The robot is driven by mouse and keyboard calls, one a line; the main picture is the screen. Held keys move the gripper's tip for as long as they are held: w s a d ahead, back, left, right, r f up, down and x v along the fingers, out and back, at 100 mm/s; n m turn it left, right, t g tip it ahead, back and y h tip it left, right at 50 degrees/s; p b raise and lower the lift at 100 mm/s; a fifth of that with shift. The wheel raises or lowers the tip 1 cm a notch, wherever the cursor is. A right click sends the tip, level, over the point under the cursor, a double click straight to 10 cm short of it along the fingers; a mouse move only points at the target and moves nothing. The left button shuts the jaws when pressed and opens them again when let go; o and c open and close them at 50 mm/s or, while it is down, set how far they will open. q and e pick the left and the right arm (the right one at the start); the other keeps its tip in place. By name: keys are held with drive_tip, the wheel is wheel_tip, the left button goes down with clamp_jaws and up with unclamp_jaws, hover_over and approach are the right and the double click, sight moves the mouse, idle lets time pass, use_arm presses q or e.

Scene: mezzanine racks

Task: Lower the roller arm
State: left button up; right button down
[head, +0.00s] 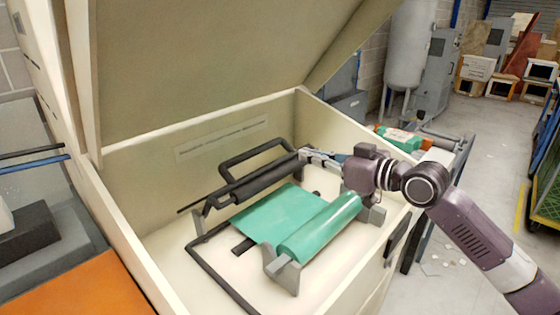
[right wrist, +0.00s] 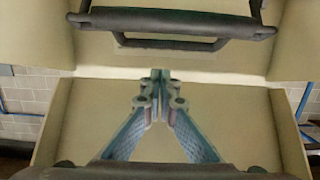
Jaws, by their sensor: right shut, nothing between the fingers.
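The roller arm (head: 262,178) is a dark bar with a thick roller and a looped handle, raised above the floor of an open cream box near its back wall. It also shows across the top of the right wrist view (right wrist: 170,22). A green roll (head: 318,228) on grey brackets and a flat green sheet (head: 276,213) lie in front of it. My right gripper (head: 304,156) is shut and empty, its tips close to the right end of the roller arm. The head view does not settle whether they touch. In the right wrist view its fingertips (right wrist: 160,76) meet below the bar. My left gripper is not in view.
The box's lid (head: 200,60) stands open overhead, and its walls (head: 125,235) surround the roller arm. An orange surface (head: 75,292) lies at left. A bench with a green item (head: 400,138) stands beyond the box at right. The floor at right is mostly clear.

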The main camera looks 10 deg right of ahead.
drive_tip(key=p, duration=0.3)
hover_over(284, 170)
drive_tip(key=s, duration=0.1)
drive_tip(key=shift+w+a+f+p, duration=0.25)
drive_tip(key=shift+w+f, duration=0.1)
drive_tip(key=shift+w, duration=0.25)
drive_tip(key=shift+w+a+f+p, duration=0.2)
drive_tip(key=shift+w+f, duration=0.1)
drive_tip(key=shift+w, duration=0.3)
drive_tip(key=f, duration=0.2)
drive_tip(key=f+p, duration=0.1)
drive_tip(key=shift+s+d, duration=0.3)
drive_tip(key=shift+s, duration=0.05)
drive_tip(key=shift+s+d+f, duration=0.2)
drive_tip(key=shift+s+f, duration=0.15)
drive_tip(key=shift+f, duration=0.05)
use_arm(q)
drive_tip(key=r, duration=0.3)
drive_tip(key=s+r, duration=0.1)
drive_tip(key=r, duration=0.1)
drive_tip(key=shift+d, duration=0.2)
use_arm(e)
drive_tip(key=shift+w+a+f, duration=0.1)
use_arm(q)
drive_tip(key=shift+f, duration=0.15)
